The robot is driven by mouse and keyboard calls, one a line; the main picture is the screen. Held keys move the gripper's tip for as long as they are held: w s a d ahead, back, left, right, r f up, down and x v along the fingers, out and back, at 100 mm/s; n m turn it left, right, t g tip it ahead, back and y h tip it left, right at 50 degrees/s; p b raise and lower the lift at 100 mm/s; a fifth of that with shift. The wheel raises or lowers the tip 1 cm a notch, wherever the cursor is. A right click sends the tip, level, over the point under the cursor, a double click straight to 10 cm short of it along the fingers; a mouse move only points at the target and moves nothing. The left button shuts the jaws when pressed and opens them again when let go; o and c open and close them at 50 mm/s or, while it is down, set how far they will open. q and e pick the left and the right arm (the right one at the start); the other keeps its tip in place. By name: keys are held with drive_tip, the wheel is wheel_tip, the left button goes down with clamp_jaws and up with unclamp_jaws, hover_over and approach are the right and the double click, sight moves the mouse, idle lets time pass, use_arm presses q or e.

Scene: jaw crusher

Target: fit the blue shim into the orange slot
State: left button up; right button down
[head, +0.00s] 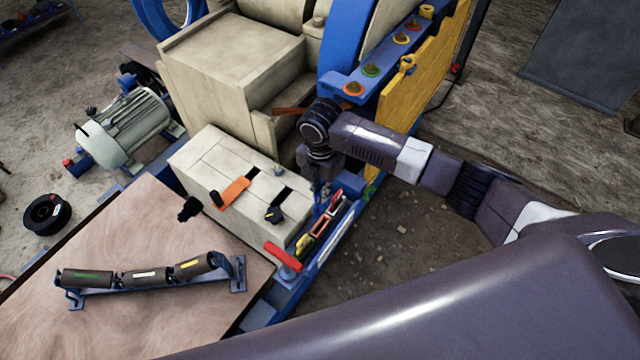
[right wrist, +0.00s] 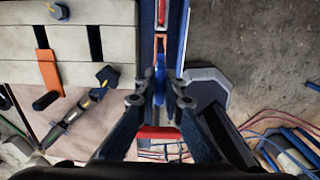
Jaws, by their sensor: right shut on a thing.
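My right gripper (head: 320,185) is over the narrow rail beside the beige block. In the right wrist view its fingers (right wrist: 160,98) are closed on the blue shim (right wrist: 160,72), seen nearly edge-on as a thin blue shape. In the head view the gripper and arm hide the shim. An orange-edged slot (head: 320,227) lies along the rail, near the gripper; an orange outline (right wrist: 160,42) shows just beyond the shim in the right wrist view. I cannot tell whether the shim touches it. My left gripper is not in view.
The beige block (head: 205,160) has dark slots and an orange piece (head: 233,191). A red bar (head: 283,256) stands at the rail's near end. The blue beam (head: 362,85) and yellow panel (head: 418,75) rise behind. A roller set (head: 145,276) lies on the wooden board.

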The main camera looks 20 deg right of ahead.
sight(320, 209)
drive_tip(key=shift+w, duration=0.1)
drive_tip(key=shift+r+p, duration=0.15)
drive_tip(key=shift+p, duration=0.3)
drive_tip(key=shift+f+b, duration=0.7)
drive_tip(key=shift+f, duration=0.25)
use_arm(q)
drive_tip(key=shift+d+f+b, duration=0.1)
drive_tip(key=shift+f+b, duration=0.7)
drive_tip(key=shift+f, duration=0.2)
use_arm(e)
drive_tip(key=shift+f, duration=1.5)
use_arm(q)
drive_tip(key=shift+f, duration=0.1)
use_arm(e)
drive_tip(key=shift+f, duration=0.15)
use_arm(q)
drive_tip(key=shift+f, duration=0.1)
use_arm(e)
drive_tip(key=shift+f, duration=0.1)
use_arm(q)
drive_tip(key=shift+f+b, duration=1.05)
drive_tip(key=shift+b, duration=0.15)
use_arm(e)
drive_tip(key=shift+f, duration=1.8)
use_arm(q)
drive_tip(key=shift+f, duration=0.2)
use_arm(e)
drive_tip(key=shift+f, duration=0.25)
